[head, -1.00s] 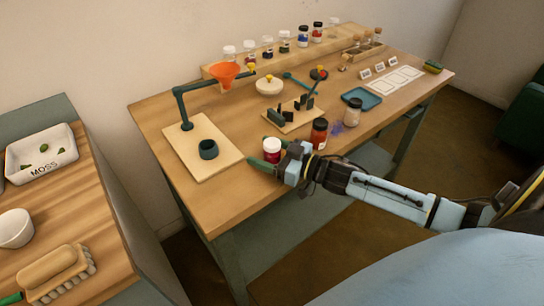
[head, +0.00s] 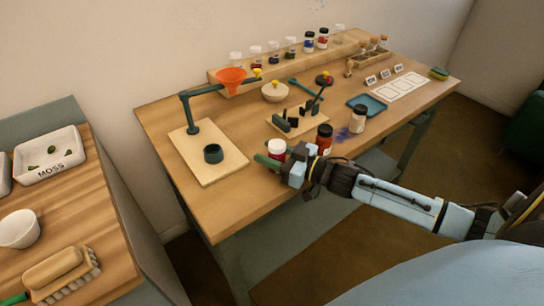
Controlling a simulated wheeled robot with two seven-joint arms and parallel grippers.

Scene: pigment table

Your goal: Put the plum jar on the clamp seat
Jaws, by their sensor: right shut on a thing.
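The plum jar (head: 277,147) has a white lid and dark red contents. My right gripper (head: 277,158) is shut on it near the table's front edge. The green fingers and the wrist hide its lower part, so I cannot tell how far it is above the table. The clamp (head: 297,118), with dark upright jaws and a lever, stands on a small wooden board behind the jar and a little to the right. Its seat is partly hidden by the jaws, and I see no jar there. My left gripper is not in view.
A dark-lidded red-orange jar (head: 324,139) stands close right of my gripper, and a pale jar (head: 358,119) farther right. A funnel stand with a dark cup (head: 213,153) is on the left. A blue tray (head: 365,105) lies right of the clamp. Several jars line the back shelf.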

